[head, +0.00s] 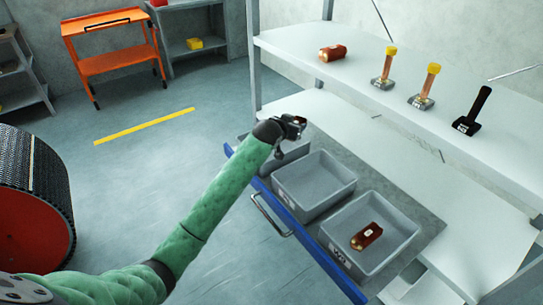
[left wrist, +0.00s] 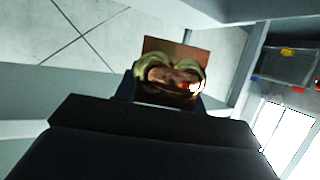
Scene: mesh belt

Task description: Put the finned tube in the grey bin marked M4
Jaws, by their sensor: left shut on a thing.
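My left gripper (head: 298,124) is over the far end of the open drawer, above the far grey bin. It is shut on a copper-and-brass part with a square copper plate, which looks like the finned tube (left wrist: 172,75); in the head view the gripper mostly hides it. Three grey bins stand in the drawer: a far bin (head: 292,158) partly hidden by my arm, an empty middle bin (head: 342,180), and a near bin (head: 398,245) holding a copper-brown part (head: 367,236). The bins' front labels are too small to read surely. My right gripper is out of view.
The blue-fronted drawer (head: 310,250) is pulled out under a white shelf (head: 400,100). On the shelf stand a copper-brown part (head: 332,53), two yellow-capped copper parts (head: 384,68) (head: 426,86) and a black-handled part (head: 472,110). An orange cart (head: 112,62) is far left.

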